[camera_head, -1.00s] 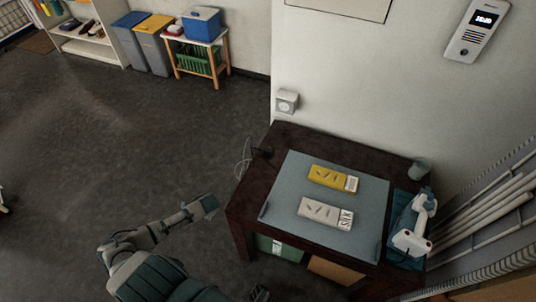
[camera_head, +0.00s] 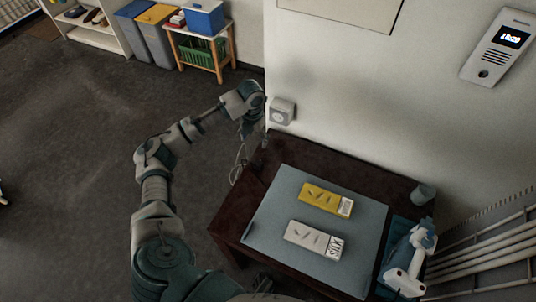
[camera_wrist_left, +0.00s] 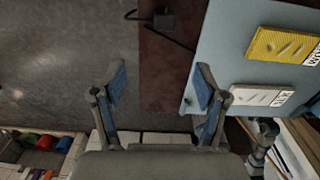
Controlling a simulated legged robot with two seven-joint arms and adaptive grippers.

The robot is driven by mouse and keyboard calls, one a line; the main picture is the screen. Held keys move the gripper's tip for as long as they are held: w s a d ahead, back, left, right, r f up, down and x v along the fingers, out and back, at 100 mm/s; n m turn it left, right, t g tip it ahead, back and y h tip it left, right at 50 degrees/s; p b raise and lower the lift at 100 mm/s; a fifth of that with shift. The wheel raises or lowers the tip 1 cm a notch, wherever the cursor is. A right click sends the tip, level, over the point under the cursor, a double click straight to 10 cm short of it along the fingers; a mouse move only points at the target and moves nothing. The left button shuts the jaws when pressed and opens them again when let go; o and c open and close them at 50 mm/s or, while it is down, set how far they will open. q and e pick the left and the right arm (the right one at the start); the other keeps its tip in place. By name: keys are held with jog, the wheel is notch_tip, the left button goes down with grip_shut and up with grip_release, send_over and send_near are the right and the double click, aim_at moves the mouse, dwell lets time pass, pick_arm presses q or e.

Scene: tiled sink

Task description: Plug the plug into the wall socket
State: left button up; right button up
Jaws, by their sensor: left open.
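The white wall socket (camera_head: 282,112) is on the wall just above the table's back left corner. My left gripper (camera_head: 254,122) is beside it, to its left in the head view, pointing down. In the left wrist view its two fingers (camera_wrist_left: 160,90) are spread, with nothing between them. The black plug (camera_wrist_left: 165,21) lies near the dark table's edge, beyond the fingertips in that view. In the head view I cannot make it out clearly near my gripper. A thin cable (camera_head: 238,167) hangs at the table's left edge. A dark part (camera_head: 262,283) at the bottom may be my right gripper.
The dark table (camera_head: 224,222) bears a grey-blue mat (camera_head: 268,218) with a yellow box (camera_head: 320,197) and a white box (camera_head: 306,237). A grey cup (camera_head: 422,194) and a white device (camera_head: 408,262) are at the right. An intercom (camera_head: 497,47) hangs on the wall. Floor left of the table is clear.

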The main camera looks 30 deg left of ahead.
pick_arm(q)
jog(key=r, duration=0.1)
jog(key=b, duration=0.2)
send_over(257, 164)
notch_tip(257, 164, down, 11)
jog(key=shift+a+f, duration=0.1)
jog(key=shift+f, duration=0.35)
pick_arm(e)
notch_tip(257, 164, up, 6)
jog(key=w, duration=0.1)
jog(key=shift+w, duration=0.35)
jog(key=shift+f, duration=0.1)
